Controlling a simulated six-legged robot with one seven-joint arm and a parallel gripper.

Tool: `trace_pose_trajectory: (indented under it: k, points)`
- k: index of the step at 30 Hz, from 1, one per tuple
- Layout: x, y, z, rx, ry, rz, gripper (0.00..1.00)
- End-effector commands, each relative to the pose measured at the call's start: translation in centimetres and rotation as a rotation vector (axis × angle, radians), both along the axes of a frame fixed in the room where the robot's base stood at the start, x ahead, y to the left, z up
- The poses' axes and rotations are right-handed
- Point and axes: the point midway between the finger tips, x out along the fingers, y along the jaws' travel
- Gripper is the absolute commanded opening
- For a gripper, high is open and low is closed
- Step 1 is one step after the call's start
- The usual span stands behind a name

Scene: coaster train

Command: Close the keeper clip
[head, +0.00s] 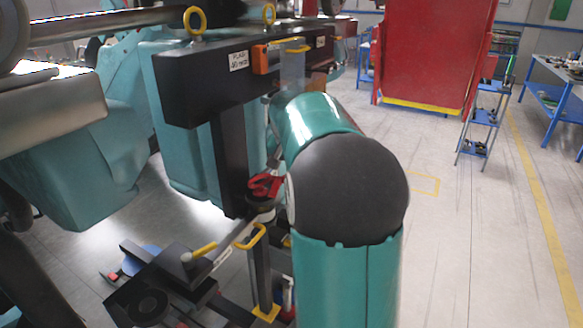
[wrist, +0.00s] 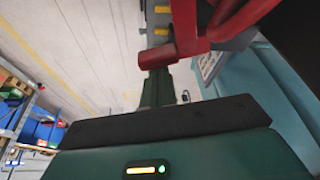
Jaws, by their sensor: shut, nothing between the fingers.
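A red clip-like part with a round end and a curved arm (wrist: 180,48) crosses the upper middle of the wrist view. It looks like the keeper clip, and I cannot tell whether it is open or closed. My gripper (wrist: 158,76) is shut and empty, its green fingers pointing up the picture. Their tips end at the red part's rounded end; I cannot tell whether they touch it. In the head view a red part (head: 265,185), possibly the same one, shows beside a dark post. My arm hides my gripper there.
A black beam (head: 205,85) with yellow eye bolts and an orange block (head: 260,59) lies above the post. Teal train bodies (head: 185,150) stand behind and left. Yellow handles (head: 250,237) are low down. Open floor (head: 470,235) lies to the right.

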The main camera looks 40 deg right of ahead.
Motion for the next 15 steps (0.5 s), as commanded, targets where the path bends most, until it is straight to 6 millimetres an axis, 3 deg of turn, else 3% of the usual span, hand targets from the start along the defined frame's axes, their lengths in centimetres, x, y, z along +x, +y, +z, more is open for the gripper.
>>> trace_pose_trajectory:
  k: [8,15]
  points:
    - [-0.67,0.70,0.00,0.000,0.001,-0.191,0.00]
    - [-1.06,0.94,-0.03,0.000,0.002,-0.187,0.00]
